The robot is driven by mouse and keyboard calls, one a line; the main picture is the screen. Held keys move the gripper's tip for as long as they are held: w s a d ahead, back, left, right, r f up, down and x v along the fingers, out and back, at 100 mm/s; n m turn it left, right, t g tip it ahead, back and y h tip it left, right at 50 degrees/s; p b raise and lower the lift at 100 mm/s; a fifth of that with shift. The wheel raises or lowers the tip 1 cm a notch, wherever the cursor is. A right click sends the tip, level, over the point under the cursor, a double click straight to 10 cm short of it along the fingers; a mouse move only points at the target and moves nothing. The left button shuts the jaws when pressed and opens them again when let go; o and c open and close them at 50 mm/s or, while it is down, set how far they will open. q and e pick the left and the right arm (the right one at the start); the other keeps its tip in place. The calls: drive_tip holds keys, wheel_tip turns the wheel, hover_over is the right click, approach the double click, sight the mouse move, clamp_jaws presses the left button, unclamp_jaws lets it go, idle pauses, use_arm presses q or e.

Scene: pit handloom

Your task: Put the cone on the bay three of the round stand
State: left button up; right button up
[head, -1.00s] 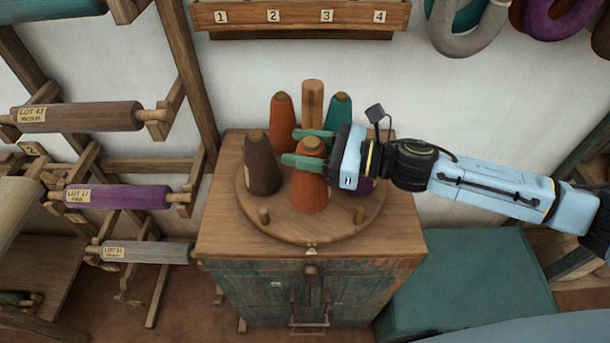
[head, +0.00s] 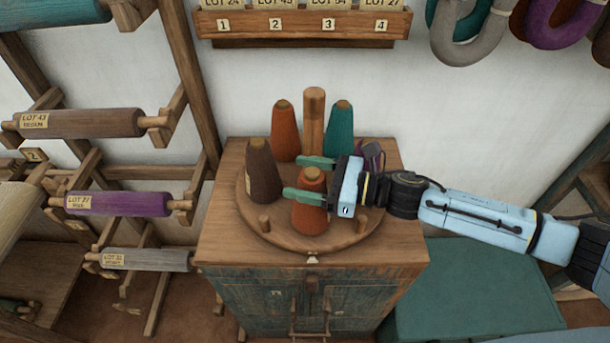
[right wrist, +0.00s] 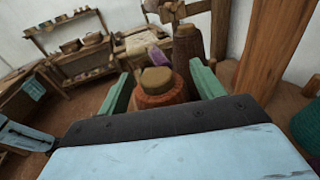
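The round stand (head: 285,240) is a wooden disc with a central post (head: 314,118), on a cabinet. An orange cone (head: 310,218) stands upright at its front. My right gripper (head: 309,179) reaches in from the right, with green fingers on either side of this cone's upper part. Narrow gaps seem to show beside the cone (right wrist: 160,92) in the right wrist view, so the fingers look open around it. Whether its base rests fully on the disc is hard to tell. No bay number is readable on the disc. My left gripper is out of view.
The stand also holds a brown cone (head: 263,175), another orange cone (head: 285,135), a teal cone (head: 339,130) and a purple one (head: 372,158) partly behind my gripper. A bare peg (head: 265,223) is at front left. A numbered rack (head: 300,25) hangs above.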

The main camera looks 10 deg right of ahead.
drive_tip(key=shift+r, duration=0.15)
drive_tip(key=shift+d, duration=0.2)
drive_tip(key=shift+b+v, duration=1.35)
drive_tip(key=shift+v, duration=4.45)
drive_tip(key=shift+s+a, duration=0.1)
